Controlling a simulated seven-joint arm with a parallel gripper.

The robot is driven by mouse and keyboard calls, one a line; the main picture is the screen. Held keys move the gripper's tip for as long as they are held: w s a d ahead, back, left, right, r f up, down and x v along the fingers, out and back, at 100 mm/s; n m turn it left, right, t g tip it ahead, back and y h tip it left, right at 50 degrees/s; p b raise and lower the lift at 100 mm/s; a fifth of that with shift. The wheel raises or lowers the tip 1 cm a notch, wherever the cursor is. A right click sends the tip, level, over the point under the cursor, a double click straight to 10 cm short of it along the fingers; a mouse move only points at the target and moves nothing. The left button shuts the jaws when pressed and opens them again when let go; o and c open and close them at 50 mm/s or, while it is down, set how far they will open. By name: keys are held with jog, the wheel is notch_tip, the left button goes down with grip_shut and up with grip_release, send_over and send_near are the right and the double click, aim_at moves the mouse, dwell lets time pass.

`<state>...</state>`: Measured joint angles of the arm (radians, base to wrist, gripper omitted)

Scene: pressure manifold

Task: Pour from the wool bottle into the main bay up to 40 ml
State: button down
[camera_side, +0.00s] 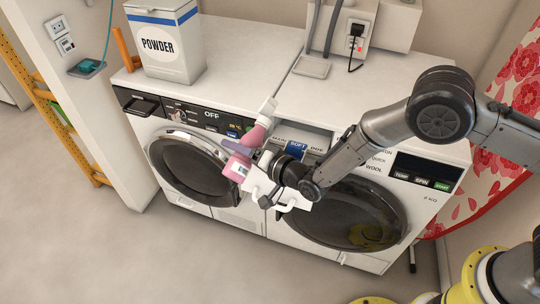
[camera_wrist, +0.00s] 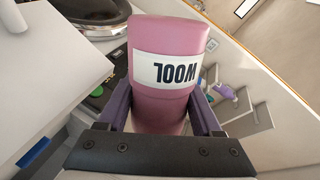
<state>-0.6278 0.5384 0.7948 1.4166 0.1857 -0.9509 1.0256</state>
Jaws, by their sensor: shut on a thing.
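The pink wool bottle (camera_side: 237,168) is in my gripper (camera_side: 246,149), tilted, with its white cap end up and to the right in the side view. In the wrist view the bottle (camera_wrist: 165,95) shows its WOOL label upside down between my purple fingers, which are shut on it. The open drawer (camera_side: 308,134), marked MAIN, SOFT and PRE, lies just right of the bottle. The main bay is partly hidden behind the bottle and my arm, and its liquid level cannot be seen. No stream of liquid shows.
A white POWDER box (camera_side: 166,55) stands on the left machine. A white panel (camera_side: 268,190) sticks out in front of the drawer, close to my gripper. The right machine's top (camera_side: 350,95) is mostly clear. A socket box (camera_side: 362,25) is at the back.

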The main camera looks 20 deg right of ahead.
jog(key=shift+s+a+f+m+g, duration=0.15)
jog(key=shift+f+m+g, duration=0.15)
jog(key=shift+m, duration=0.3)
dwell(1.6)
jog(key=shift+w+d+r+m+y, duration=0.1)
jog(key=shift+r+m+y, duration=0.1)
jog(key=shift+r+m, duration=0.2)
jog(key=shift+w+d+r+m+y, duration=0.1)
jog(key=shift+r+m+y, duration=0.1)
jog(key=shift+r+m, duration=0.15)
dwell(2.4)
jog(key=shift+s+a+f+n, duration=0.15)
jog(key=shift+a+f+n, duration=0.1)
jog(key=shift+f+n, duration=0.35)
jog(key=shift+n+h, duration=0.3)
jog(key=shift+n, duration=0.15)
jog(key=shift+w+d+r+n, duration=0.2)
jog(key=shift+r+n, duration=0.05)
jog(key=shift+n, duration=0.15)
